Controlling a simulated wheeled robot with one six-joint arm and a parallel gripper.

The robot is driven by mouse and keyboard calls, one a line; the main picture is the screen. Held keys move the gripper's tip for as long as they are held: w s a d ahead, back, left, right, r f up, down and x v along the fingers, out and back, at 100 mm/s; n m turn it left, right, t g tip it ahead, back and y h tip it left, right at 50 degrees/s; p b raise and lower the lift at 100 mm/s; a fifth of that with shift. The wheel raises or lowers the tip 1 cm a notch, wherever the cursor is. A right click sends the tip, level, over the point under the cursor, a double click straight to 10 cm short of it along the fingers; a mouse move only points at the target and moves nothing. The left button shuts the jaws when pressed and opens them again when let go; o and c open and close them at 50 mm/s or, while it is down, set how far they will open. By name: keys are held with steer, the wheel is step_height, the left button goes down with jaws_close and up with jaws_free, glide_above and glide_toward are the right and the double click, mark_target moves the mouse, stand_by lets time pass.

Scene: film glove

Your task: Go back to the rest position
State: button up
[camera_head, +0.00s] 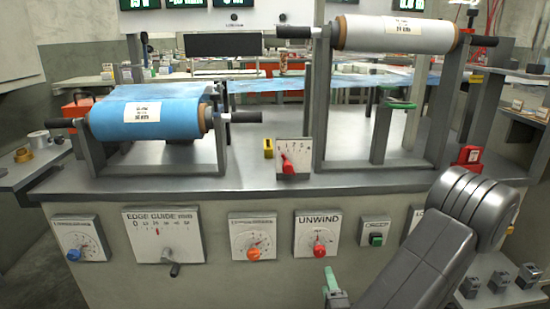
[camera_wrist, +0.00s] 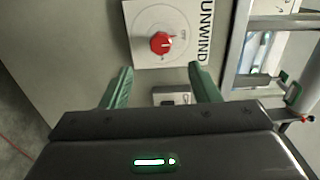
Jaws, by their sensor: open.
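My gripper (camera_wrist: 158,85) is open in the wrist view, its two green fingers apart with nothing held between them. The red UNWIND knob (camera_wrist: 161,43) on its white plate lies ahead of the fingers, apart from them. In the head view, the UNWIND dial (camera_head: 318,243) is on the machine's front panel. A green fingertip of my gripper (camera_head: 331,284) shows below that dial; the rest of the gripper is mostly hidden by my grey arm. No separate task object is in view.
The front panel also carries the edge guide plate (camera_head: 163,235), an orange knob (camera_head: 254,253) and a green button (camera_head: 376,239). A blue film roll (camera_head: 150,120) and a white roll (camera_head: 395,35) stand on the bench. Small grey blocks (camera_head: 500,281) sit at the lower right.

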mark_target(320, 254)
steer(key=w, duration=0.8)
steer(key=w+b, duration=0.1)
steer(key=w, duration=0.3)
steer(key=shift+w+a, duration=0.25)
